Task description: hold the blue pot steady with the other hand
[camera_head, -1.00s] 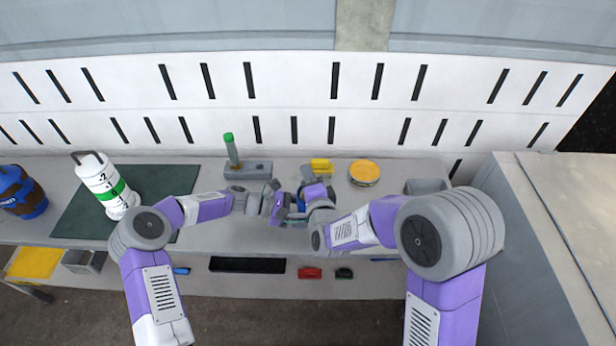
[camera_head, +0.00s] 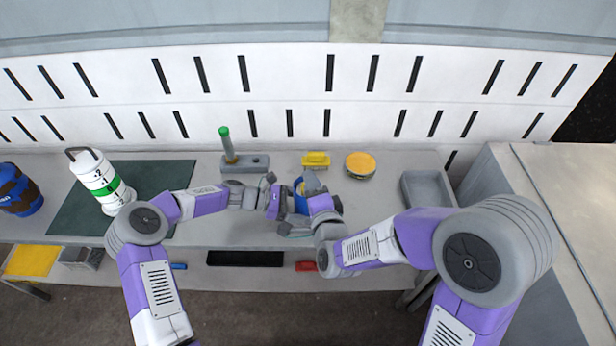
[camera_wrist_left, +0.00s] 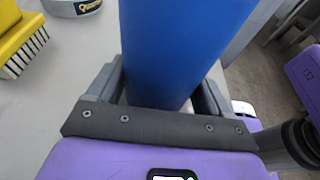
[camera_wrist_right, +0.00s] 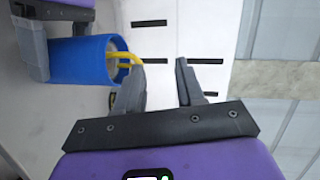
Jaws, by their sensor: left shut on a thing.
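The blue pot (camera_head: 299,204) is above the middle of the table, partly hidden by my grippers in the head view. My left gripper (camera_head: 289,199) is shut on it from the left; in the left wrist view the blue wall (camera_wrist_left: 185,45) fills the space between the fingers. In the right wrist view the pot (camera_wrist_right: 80,62) shows its open end, with a yellow piece (camera_wrist_right: 122,57) at the opening. My right gripper (camera_wrist_right: 158,65) is open and empty, its fingers just beside the pot's opening; I cannot tell whether they touch it.
Behind are a grey block with a green-tipped rod (camera_head: 228,147), a yellow brush (camera_head: 316,160) and a round yellow-topped tin (camera_head: 360,165). A grey tray (camera_head: 428,188) stands right. A white canister (camera_head: 98,180) stands left on a dark green mat (camera_head: 150,180), near a blue-brown barrel (camera_head: 18,190).

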